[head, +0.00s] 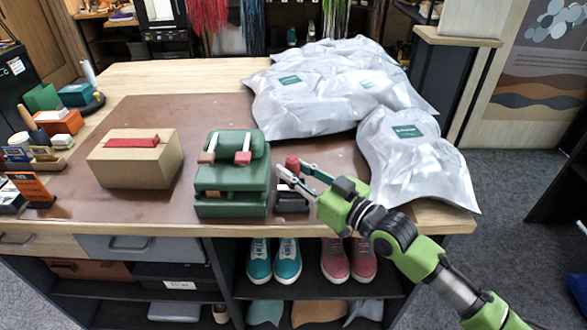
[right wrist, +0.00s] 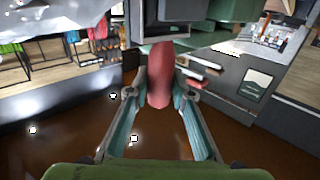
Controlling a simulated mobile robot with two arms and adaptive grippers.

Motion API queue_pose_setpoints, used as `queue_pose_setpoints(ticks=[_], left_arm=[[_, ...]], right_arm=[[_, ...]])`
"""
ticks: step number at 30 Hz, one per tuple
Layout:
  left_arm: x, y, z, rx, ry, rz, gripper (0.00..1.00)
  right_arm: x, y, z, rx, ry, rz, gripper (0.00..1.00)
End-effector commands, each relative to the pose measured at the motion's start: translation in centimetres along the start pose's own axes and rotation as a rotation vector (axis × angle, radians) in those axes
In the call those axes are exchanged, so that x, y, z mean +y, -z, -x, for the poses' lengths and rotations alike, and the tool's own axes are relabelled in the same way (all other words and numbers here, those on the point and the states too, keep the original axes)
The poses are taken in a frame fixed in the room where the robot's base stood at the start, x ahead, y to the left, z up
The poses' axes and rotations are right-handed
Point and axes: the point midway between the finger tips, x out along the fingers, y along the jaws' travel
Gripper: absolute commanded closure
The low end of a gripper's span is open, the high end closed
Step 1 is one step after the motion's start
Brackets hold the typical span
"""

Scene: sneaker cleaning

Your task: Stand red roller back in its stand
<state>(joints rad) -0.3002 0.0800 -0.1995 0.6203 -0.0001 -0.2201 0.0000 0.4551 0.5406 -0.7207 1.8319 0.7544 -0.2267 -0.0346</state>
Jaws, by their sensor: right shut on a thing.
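The red roller (head: 292,163) is between the fingertips of my right gripper (head: 295,172), which is shut on it. In the right wrist view, the red roller (right wrist: 159,80) runs lengthwise between the fingers of my right gripper (right wrist: 160,92). A small dark block (head: 291,204), which looks like the stand, sits on the table just below the fingers, right of the green case. The fingers hide part of it, and I cannot tell whether the roller touches it. My left gripper is not in view.
The green case (head: 232,205) stands close on the left, with a cardboard box (head: 131,165) beyond it. Silver bags (head: 398,165) lie behind and to the right. The brown mat (head: 150,215) is bare in front of the box. Sneakers (head: 272,262) sit on the shelf below.

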Motion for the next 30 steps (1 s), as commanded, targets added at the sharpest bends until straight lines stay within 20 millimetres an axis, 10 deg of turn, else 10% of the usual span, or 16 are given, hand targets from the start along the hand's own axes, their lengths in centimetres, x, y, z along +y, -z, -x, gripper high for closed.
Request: queue_pose_setpoints(ticks=[30], left_arm=[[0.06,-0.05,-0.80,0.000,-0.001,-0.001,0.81]], right_arm=[[0.00,-1.06,-0.01,0.003,0.000,0.000,1.00]])
